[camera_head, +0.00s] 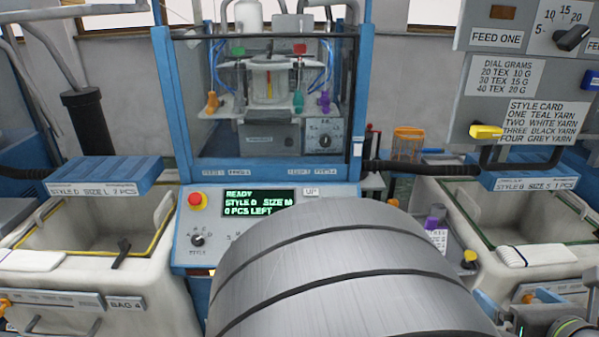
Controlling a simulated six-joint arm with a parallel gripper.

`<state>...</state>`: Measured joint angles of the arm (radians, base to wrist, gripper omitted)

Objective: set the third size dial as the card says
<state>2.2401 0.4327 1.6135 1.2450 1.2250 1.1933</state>
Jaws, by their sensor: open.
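The middle machine's control panel (185,262) has a style dial (198,240) at its left. A mark like S shows beside it, but the rest is hidden behind my large grey arm link, so no size dial is clearly visible. The screen (252,206) reads READY, STYLE D, SIZE M, 0 PCS LEFT. The left bin's card (92,189) seems to read STYLE D SIZE L 7 PCS. The right bin's card (535,184) seems to read STYLE B SIZE S 1 PCS. Which dial is the third, I cannot tell. My gripper's fingers do not show.
A red stop button (196,200) sits above the style dial. At upper right are a feed dial (573,38), a grams card (505,76) and a style card (543,128). Bins (22,260) flank the machine. A black hose (420,167) runs right.

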